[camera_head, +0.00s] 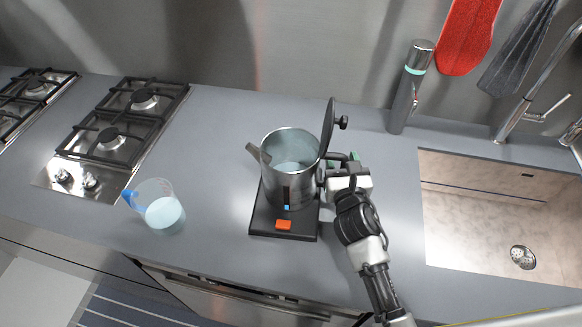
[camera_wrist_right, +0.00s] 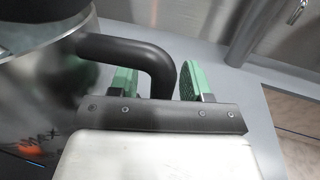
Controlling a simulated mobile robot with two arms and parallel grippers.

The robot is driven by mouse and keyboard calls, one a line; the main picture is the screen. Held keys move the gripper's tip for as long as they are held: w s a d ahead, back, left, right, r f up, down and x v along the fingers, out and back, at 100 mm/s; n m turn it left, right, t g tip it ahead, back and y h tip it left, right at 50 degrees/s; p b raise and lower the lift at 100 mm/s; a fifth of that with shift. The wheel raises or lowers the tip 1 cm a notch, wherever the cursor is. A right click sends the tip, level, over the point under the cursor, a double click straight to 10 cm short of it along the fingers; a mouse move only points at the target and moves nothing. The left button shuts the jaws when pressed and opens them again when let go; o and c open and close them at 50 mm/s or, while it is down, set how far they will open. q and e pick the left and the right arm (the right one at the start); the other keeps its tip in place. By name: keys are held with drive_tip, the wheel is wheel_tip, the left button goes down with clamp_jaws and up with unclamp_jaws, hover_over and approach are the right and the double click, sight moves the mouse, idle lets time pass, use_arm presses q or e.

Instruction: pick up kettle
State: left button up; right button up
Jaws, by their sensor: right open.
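A steel kettle (camera_head: 287,180) stands upright on its dark base (camera_head: 264,222) on the counter, its lid (camera_head: 328,127) swung open. Pale liquid shows inside. The base has an orange switch. My right gripper (camera_head: 340,162) is at the kettle's right side, by the handle. In the right wrist view, the kettle's body (camera_wrist_right: 40,95) fills the left and its black handle (camera_wrist_right: 135,52) reaches between the two green fingertips of my open right gripper (camera_wrist_right: 158,82). My left gripper is not in view.
A clear jug (camera_head: 160,207) with pale liquid and a blue handle stands left of the kettle. Gas hobs (camera_head: 118,130) lie further left. A tall dark cylinder (camera_head: 408,88) stands behind, right of the kettle. A sink (camera_head: 480,225) is at right. The counter between jug and kettle is clear.

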drive_tip(key=shift+s, duration=0.15)
drive_tip(key=shift+c, duration=0.7)
clamp_jaws()
idle(0.4)
drive_tip(key=shift+r, duration=0.15)
